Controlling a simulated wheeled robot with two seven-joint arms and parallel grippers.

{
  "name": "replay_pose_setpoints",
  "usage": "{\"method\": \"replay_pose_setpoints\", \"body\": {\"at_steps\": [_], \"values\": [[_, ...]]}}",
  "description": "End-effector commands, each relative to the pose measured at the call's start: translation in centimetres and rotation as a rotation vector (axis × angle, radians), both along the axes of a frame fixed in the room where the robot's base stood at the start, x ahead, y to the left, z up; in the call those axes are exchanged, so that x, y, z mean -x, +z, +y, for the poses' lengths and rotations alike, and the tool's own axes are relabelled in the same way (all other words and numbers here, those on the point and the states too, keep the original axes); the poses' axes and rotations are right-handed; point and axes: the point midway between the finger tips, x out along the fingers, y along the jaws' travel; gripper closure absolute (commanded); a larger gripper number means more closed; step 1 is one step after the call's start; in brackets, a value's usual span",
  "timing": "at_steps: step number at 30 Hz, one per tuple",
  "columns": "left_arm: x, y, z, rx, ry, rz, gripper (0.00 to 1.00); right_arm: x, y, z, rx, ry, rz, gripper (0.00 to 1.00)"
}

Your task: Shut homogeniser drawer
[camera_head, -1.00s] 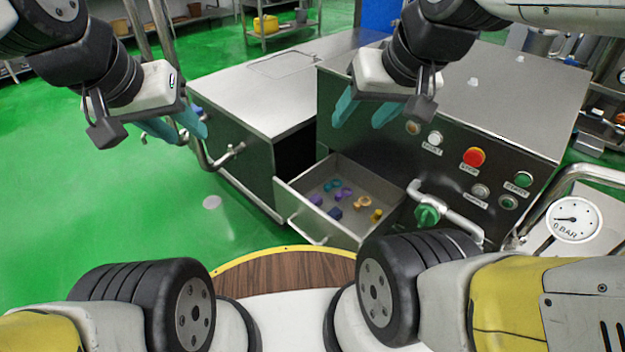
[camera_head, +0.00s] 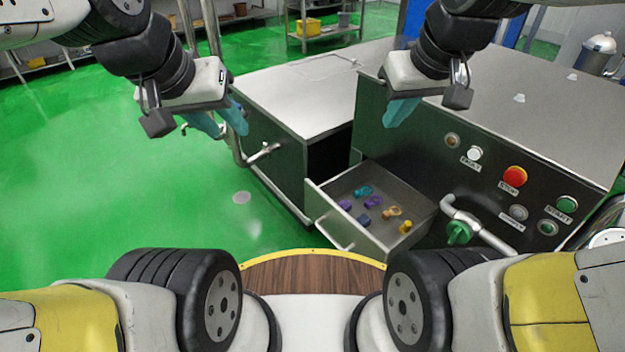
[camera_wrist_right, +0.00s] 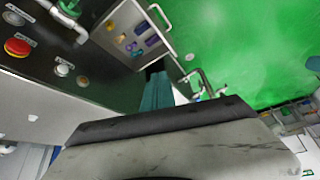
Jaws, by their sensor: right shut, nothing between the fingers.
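The homogeniser drawer (camera_head: 322,205) stands pulled out of the steel cabinet, with a bar handle (camera_head: 336,234) on its front. Several small purple, teal, tan and yellow parts lie in it. The drawer also shows in the right wrist view (camera_wrist_right: 117,22). My right gripper (camera_head: 400,112) is above and behind the drawer, in front of the control panel, with its teal fingers together and empty. My left gripper (camera_head: 226,122) is left of the drawer and higher, near the cabinet's left end. Its two teal fingers are apart with nothing between them.
The cabinet's control panel carries a red stop button (camera_head: 515,176) and several other buttons. A pipe with a green valve knob (camera_head: 459,232) juts out just right of the drawer. A bent pipe (camera_head: 262,152) is at the left. The green floor left of the drawer is clear.

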Motion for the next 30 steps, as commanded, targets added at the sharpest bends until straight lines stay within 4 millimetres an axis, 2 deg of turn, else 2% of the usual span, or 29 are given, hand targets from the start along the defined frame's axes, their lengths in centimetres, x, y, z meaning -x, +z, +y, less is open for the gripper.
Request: {"method": "replay_pose_setpoints", "body": {"at_steps": [1,8,14,17,21,24,30], "values": [[0.0,0.0,0.0,0.0,0.0,0.0,0.64,-1.7,-0.6,0.5,0.058,0.073,0.028,1.0],[0.0,0.0,0.0,0.0,0.0,0.0,0.64,-9.1,-3.8,3.5,0.316,0.435,0.108,1.0],[0.0,0.0,0.0,0.0,0.0,0.0,0.64,-15.1,-8.7,7.7,0.512,0.767,0.17,1.0],[0.0,0.0,0.0,0.0,0.0,0.0,0.64,-17.6,-12.0,10.3,0.602,0.941,0.198,1.0],[0.0,0.0,0.0,0.0,0.0,0.0,0.64,-20.4,-17.4,14.2,0.716,1.184,0.236,1.0],[0.0,0.0,0.0,0.0,0.0,0.0,0.64,-21.7,-21.9,17.2,0.791,1.361,0.257,1.0],[0.0,0.0,0.0,0.0,0.0,0.0,0.64,-22.7,-30.2,22.1,0.905,1.663,0.29,1.0]]}}
